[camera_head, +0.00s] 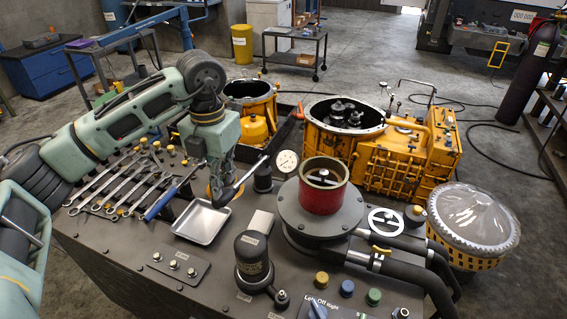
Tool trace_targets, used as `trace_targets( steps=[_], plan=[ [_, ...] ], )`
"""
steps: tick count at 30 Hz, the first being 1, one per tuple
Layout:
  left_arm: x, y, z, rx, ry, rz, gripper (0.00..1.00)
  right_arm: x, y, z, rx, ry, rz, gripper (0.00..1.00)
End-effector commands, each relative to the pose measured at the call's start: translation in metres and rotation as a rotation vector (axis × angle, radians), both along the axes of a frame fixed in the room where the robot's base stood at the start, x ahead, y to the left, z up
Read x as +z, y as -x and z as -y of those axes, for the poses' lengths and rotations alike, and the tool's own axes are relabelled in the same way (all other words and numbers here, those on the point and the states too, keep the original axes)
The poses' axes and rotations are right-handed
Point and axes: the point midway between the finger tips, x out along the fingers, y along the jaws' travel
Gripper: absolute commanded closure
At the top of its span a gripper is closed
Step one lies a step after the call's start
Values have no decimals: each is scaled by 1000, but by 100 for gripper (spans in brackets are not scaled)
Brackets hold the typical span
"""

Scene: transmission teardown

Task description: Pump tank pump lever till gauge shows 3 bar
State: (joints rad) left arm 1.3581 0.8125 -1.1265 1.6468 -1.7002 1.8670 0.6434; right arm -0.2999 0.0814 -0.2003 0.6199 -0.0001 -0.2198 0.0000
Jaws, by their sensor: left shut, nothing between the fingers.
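My left gripper (222,193) points down above the bench, shut and empty, beside a dark lever (249,173) that slants up to the right. I cannot tell whether the gripper touches it, or whether this is the pump lever. A small white round gauge (286,161) stands just to the right of the lever; its needle is too small to read. A red open cylinder (322,196) sits on a dark grey round housing further right. My right gripper is not in view.
A metal tray (201,222) lies just below the gripper, with a blue-handled tool (160,205) and several wrenches (125,188) to the left. A dark capped cylinder (252,258) stands in front. Orange gearbox housings (395,165) are behind the bench.

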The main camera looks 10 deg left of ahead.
Motion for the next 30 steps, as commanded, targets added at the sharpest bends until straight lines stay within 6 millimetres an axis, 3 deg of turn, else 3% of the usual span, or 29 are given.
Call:
trace_targets(
  steps=[27,30],
  plan=[
    [-80,0,0,0,0,-1,100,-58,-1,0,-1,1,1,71],
    [-80,0,0,0,0,1,100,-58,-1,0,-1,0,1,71]
  ],
)
